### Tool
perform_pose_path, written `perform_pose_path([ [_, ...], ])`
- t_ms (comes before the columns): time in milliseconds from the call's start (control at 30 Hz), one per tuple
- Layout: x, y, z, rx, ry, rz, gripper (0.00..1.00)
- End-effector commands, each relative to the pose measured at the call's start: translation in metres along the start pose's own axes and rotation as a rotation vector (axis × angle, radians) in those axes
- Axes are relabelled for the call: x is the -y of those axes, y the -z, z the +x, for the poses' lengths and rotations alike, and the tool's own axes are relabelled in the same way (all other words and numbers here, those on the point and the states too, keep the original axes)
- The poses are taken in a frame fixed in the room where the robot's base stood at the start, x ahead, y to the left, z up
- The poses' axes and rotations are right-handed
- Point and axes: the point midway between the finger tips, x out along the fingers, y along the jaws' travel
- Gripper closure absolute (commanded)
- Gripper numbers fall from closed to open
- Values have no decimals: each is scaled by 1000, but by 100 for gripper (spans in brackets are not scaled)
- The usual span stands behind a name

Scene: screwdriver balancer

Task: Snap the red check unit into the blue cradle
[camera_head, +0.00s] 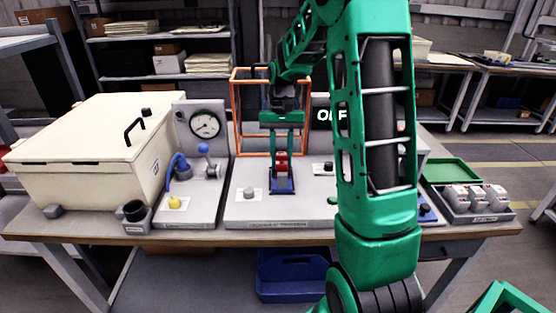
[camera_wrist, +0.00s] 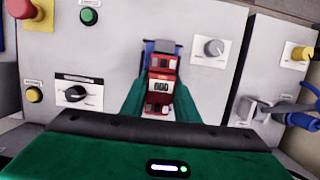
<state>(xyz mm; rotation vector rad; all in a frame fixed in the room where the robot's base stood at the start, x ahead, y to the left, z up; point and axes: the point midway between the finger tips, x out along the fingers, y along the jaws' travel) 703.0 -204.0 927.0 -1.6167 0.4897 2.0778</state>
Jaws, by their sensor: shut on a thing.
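The red check unit (camera_head: 281,163) stands upright at the blue cradle (camera_head: 282,184) on the grey tester panel in the head view. In the wrist view the red check unit (camera_wrist: 161,85) shows its small display between my green fingers, with part of the blue cradle (camera_wrist: 149,47) behind it. My gripper (camera_head: 282,152) comes down from above and is shut on the red check unit. Its fingers also show in the wrist view (camera_wrist: 160,100). The unit's lower end overlaps the cradle; I cannot tell whether it is seated.
A cream lidded box (camera_head: 85,150) and a gauge panel (camera_head: 200,150) stand left. A green tray (camera_head: 452,171) and a grey holder with white units (camera_head: 470,205) are at right. My arm hides part of the bench.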

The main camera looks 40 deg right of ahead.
Motion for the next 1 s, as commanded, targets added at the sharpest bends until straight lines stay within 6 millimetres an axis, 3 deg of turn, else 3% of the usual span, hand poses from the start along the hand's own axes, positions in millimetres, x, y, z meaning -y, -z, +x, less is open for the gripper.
perform_pose_path([
  [1000,-1,2,5,-4,1,0,100],
])
